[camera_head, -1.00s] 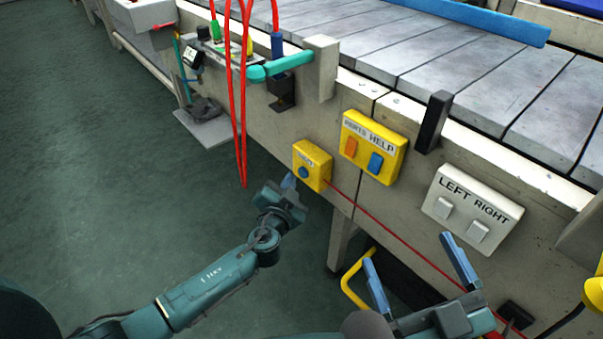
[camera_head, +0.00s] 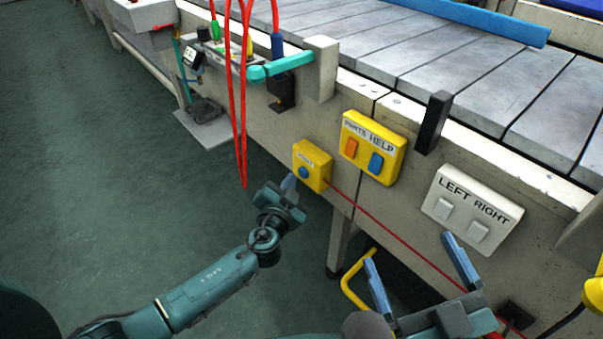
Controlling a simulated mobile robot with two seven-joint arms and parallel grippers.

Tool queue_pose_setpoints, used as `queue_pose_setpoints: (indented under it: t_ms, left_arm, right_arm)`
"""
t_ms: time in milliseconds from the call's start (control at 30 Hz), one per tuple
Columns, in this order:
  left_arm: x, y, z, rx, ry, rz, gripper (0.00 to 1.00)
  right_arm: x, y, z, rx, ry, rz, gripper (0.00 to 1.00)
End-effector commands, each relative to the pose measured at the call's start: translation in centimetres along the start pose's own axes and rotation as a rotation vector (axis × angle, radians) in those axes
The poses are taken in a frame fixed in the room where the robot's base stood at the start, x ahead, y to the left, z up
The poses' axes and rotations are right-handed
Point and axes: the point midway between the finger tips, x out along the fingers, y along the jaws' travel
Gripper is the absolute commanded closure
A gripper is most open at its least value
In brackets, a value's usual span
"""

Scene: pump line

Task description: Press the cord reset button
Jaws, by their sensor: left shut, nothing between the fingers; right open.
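A small yellow box (camera_head: 318,160) with a round blue button (camera_head: 303,172) is mounted on the side of the conveyor frame. Its label is too small to read surely. A red cord (camera_head: 395,235) runs from its right side along the frame. My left gripper (camera_head: 289,183) is shut and empty, with its blue fingertips just left of and slightly below the blue button. I cannot tell whether they touch the box; a small gap seems to show. My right gripper (camera_head: 416,268) is open and empty, lower right, below the white switch box.
A yellow PARTS HELP box (camera_head: 374,146) with orange and blue buttons is just right of the small box. A white LEFT RIGHT switch box (camera_head: 472,210) is further right. Red hanging cords (camera_head: 240,110) drop close above my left gripper. A yellow handle (camera_head: 352,283) is below.

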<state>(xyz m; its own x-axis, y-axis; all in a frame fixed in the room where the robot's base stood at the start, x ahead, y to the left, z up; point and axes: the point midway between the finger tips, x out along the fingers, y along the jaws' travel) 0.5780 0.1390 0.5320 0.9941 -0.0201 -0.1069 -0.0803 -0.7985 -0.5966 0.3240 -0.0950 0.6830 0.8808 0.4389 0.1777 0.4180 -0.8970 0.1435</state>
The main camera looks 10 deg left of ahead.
Motion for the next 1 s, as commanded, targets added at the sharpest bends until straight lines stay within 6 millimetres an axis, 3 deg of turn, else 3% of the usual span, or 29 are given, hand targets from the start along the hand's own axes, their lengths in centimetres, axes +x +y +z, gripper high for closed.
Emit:
queue_pose_setpoints:
  t_ms: [1000]
  left_arm:
    - [0.72, 0.38, -0.36, 0.0, 0.0, -0.001, 1.0]
  right_arm:
    - [-0.12, -0.18, 0.72, 0.001, -0.001, -0.002, 0.05]
